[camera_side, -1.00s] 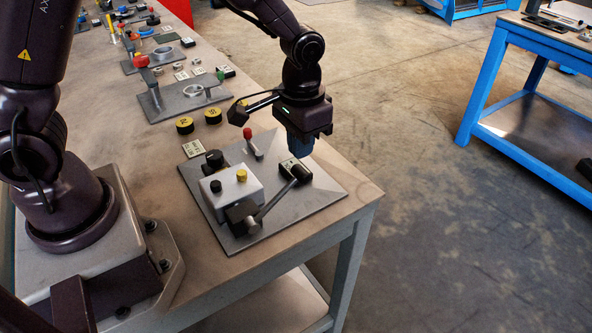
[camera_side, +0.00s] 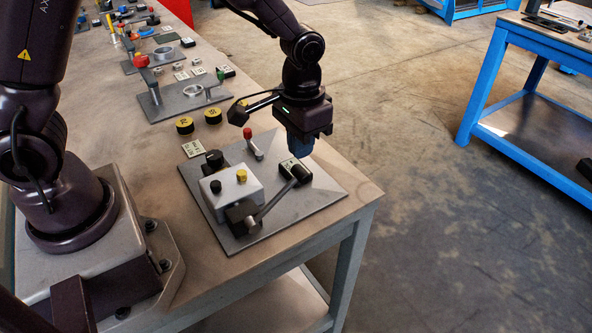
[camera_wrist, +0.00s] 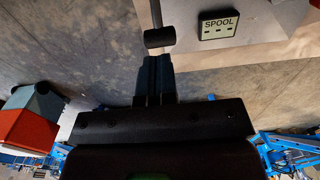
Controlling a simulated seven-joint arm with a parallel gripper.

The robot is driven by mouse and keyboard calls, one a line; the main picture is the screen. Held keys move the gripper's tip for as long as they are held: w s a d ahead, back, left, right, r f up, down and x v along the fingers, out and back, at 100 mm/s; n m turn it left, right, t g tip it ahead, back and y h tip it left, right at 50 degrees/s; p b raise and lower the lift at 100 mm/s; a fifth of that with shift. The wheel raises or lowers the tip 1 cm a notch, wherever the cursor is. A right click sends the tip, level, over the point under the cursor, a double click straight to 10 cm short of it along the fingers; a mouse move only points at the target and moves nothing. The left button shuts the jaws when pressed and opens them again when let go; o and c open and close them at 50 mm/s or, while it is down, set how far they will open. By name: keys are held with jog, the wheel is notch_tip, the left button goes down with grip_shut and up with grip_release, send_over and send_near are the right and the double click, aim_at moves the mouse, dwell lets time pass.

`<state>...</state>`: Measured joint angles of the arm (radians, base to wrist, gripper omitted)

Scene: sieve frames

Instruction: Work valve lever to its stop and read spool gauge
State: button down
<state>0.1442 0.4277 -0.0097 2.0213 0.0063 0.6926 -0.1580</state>
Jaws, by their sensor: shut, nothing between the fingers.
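The valve lever (camera_side: 270,198) is a grey rod running from a dark block at the plate's front corner up to a black knob; the knob also shows in the wrist view (camera_wrist: 159,38). My gripper (camera_side: 299,153) is shut and empty, with its blue fingers just behind the knob. In the wrist view the fingertips (camera_wrist: 155,60) lie right beside the knob; I cannot tell whether they touch. The spool gauge (camera_wrist: 217,25) is a small dark box labelled SPOOL, its display showing only dashes. In the side view the gauge (camera_side: 287,166) is partly hidden by the knob.
The grey plate (camera_side: 316,188) also carries a light box (camera_side: 228,198) with black and yellow knobs, a black dial (camera_side: 214,160) and a red-tipped lever (camera_side: 248,134). The bench edge is close on the right. Another fixture plate (camera_side: 172,105) lies farther back.

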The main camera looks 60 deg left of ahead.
aim_at(301, 169)
jog(key=shift+f, duration=0.1)
jog(key=shift+f, duration=1.4)
jog(key=shift+f, duration=0.1)
jog(key=shift+w+f, duration=0.4)
jog(key=shift+f, duration=0.05)
